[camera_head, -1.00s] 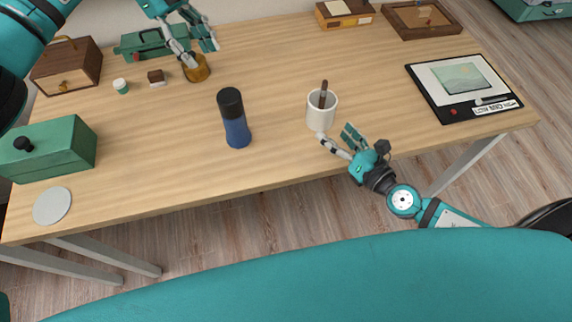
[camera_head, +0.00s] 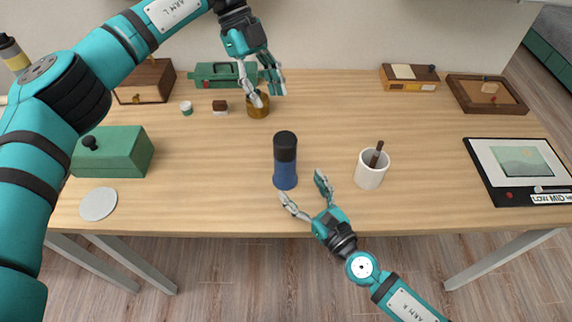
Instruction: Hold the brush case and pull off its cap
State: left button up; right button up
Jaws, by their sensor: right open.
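The brush case (camera_head: 285,170) stands upright near the front middle of the table, with a blue body and a black cap (camera_head: 285,141) on its top. My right gripper (camera_head: 303,191) is open just in front of the case and to its right, its two fingers spread towards the blue body; I cannot tell whether either finger touches it. My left gripper (camera_head: 263,92) is higher and further back, above and in front of a brown round pot, with its fingers apart. It is away from the case.
A white mug (camera_head: 371,171) with a brown stick stands right of the case. The brown pot (camera_head: 258,108) is behind it. A green box (camera_head: 115,152) and grey disc (camera_head: 98,204) lie left. A framed picture board (camera_head: 483,180) lies right. The table between case and box is clear.

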aim_at(286, 140)
jog(key=x, duration=0.8)
jog(key=shift+w+a, duration=0.1)
jog(key=shift+w, duration=0.15)
jog(key=shift+c, duration=0.4)
jog(key=c, duration=1.3)
jog(key=shift+c, duration=0.4)
pick_arm(q)
jog(key=o, duration=0.4)
jog(key=shift+s+d+f+m+y, duration=0.15)
jog(key=shift+s+m+y, duration=0.05)
jog(key=shift+m+y, duration=0.1)
jog(key=o, duration=0.4)
jog(key=s+d+f+m+t+y, duration=0.1)
jog(key=m, duration=0.1)
jog(key=s+d+m+t+y, duration=0.1)
jog(key=m, duration=0.1)
jog(key=s+d+f+m+t+y, duration=0.1)
jog(key=m, duration=0.1)
jog(key=shift+s+f+m, duration=0.1)
jog(key=shift+f+m, duration=0.2)
jog(key=shift+m, duration=0.1)
jog(key=shift+c, duration=0.2)
jog(key=shift+s+d+f+m+t+y, duration=0.15)
jog(key=shift+s+d+m+t, duration=0.15)
jog(key=shift+m, duration=0.25)
jog(key=shift+s+d+f+m+t+y, duration=0.15)
jog(key=shift+m+t, duration=0.15)
jog(key=shift+m, duration=0.25)
